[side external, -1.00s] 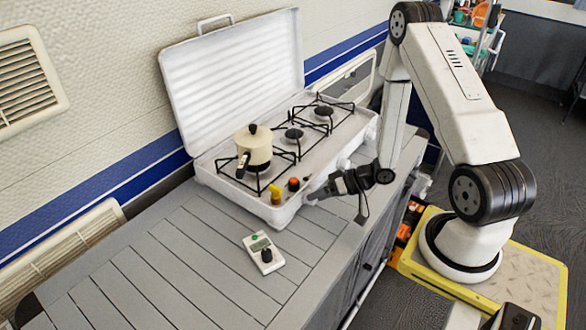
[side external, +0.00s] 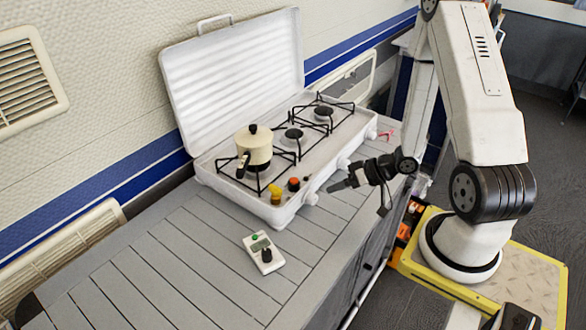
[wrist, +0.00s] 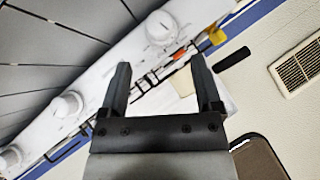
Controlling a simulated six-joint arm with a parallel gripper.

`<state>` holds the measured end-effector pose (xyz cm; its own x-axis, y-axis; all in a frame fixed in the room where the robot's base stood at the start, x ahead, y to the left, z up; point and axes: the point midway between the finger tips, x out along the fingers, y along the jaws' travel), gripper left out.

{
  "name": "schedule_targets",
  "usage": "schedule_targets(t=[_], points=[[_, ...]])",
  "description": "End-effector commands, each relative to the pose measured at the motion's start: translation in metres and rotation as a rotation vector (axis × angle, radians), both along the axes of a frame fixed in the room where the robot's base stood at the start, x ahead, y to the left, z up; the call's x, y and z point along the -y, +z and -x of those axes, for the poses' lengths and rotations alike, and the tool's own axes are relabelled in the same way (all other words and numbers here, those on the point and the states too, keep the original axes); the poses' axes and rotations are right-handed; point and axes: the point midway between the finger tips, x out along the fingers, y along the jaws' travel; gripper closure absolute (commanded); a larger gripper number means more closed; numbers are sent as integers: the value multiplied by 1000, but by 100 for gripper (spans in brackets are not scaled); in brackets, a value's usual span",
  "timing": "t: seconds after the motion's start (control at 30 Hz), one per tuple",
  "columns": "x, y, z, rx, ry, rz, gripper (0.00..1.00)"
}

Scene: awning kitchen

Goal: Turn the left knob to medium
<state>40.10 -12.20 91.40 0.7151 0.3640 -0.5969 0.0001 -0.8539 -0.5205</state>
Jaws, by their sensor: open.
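The white stove (side external: 230,190) stands on the grey slatted counter with its lid raised. Its left knob (side external: 311,198), round and white, is on the front face at the near end. It also shows at the top of the wrist view (wrist: 160,28). The middle knob (side external: 343,164) and right knob (side external: 371,133) sit farther along that face. My gripper (side external: 337,187) is open and empty, apart from the left knob, to its right in the side view. In the wrist view its two fingers (wrist: 160,65) are spread. The left knob's setting is too small to read.
A cream pot (side external: 254,152) sits on the near burner. A yellow shaker (side external: 276,197) and an orange-topped one (side external: 293,187) stand on the stove's near front corner. A small white device (side external: 263,253) lies on the counter. The counter left of it is clear.

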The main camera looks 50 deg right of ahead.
Motion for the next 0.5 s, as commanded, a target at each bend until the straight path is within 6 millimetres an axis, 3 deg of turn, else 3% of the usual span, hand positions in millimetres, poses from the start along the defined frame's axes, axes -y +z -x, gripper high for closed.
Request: schedule_targets(t=[0.33,0.5], points=[[-8,5,3,-11,6,135,18],[-13,-8,-10,-11,8,132,18]])
